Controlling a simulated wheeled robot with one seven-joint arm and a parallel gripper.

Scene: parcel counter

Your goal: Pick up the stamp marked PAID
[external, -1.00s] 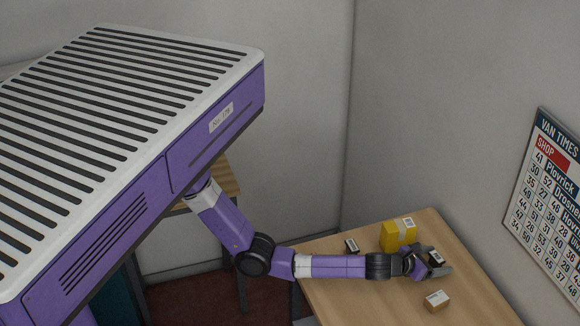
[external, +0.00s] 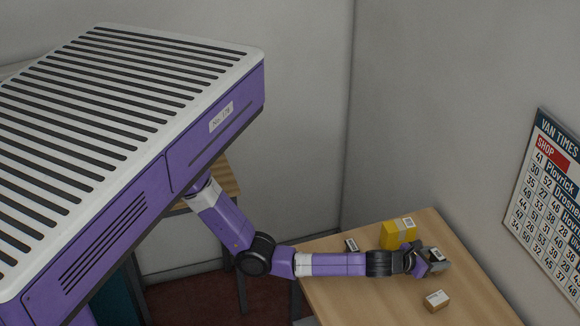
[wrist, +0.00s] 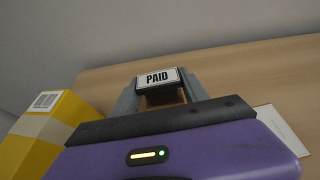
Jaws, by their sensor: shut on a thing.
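The stamp marked PAID (wrist: 158,78) shows in the wrist view between the two grey fingers, its white label with black letters facing up. In the external view the stamp (external: 436,255) is a small dark block with a pale top. My gripper (wrist: 160,95) is shut on it, with a finger on either side. In the external view my gripper (external: 434,262) is low over the right part of the counter. I cannot tell whether the stamp touches the counter.
A yellow parcel (external: 398,235) stands just behind my gripper; it is at left in the wrist view (wrist: 50,135). Another small dark block (external: 351,246) with a pale label lies left of it. A small cardboard box (external: 436,300) lies in front. The wooden counter (external: 345,290) has bare room at the front.

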